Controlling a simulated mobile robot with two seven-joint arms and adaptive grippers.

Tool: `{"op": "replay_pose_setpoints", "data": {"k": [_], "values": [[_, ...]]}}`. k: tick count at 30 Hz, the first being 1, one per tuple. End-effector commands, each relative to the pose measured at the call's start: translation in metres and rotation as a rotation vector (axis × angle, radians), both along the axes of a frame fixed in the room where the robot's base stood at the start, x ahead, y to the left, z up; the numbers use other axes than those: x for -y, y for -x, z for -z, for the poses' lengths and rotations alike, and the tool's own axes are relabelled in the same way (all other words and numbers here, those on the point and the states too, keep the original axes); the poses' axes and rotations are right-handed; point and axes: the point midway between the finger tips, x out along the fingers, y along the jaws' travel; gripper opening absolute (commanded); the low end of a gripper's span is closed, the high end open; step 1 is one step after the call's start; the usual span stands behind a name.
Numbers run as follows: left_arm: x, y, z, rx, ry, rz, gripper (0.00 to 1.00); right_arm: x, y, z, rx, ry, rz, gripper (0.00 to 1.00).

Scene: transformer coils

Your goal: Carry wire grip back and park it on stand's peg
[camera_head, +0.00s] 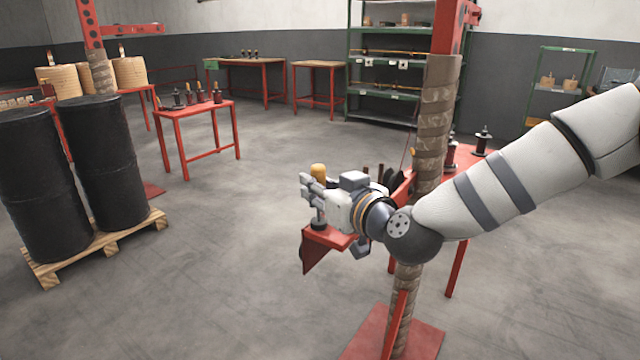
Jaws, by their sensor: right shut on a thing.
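My right gripper (311,190) is in the middle of the view, its arm coming in from the right. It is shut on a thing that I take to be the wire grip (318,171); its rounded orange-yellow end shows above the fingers. A grey and dark lower piece shows under the fingers, just over or on a small red bracket (318,240). I cannot tell whether it touches the bracket. The stand's peg cannot be made out, as the gripper covers that place. My left gripper is not in view.
A wrapped post (436,125) on a red base plate (420,338) rises close behind my right wrist. A red table (465,160) stands behind it. Black drums (103,145) stand on a wooden pallet (100,243) at left. The floor between is clear.

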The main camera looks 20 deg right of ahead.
Motion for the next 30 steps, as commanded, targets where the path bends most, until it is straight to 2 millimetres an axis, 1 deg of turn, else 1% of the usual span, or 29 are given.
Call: {"op": "replay_pose_setpoints", "data": {"k": [8,24,30], "values": [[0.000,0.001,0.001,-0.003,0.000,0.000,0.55,0.000,0.000,0.002,-0.001,-0.001,-0.001,0.00],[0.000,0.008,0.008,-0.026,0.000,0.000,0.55,0.000,0.000,0.024,-0.002,0.000,0.000,0.00],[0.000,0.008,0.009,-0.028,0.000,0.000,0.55,0.000,0.000,0.027,-0.001,0.000,0.000,0.00]]}}
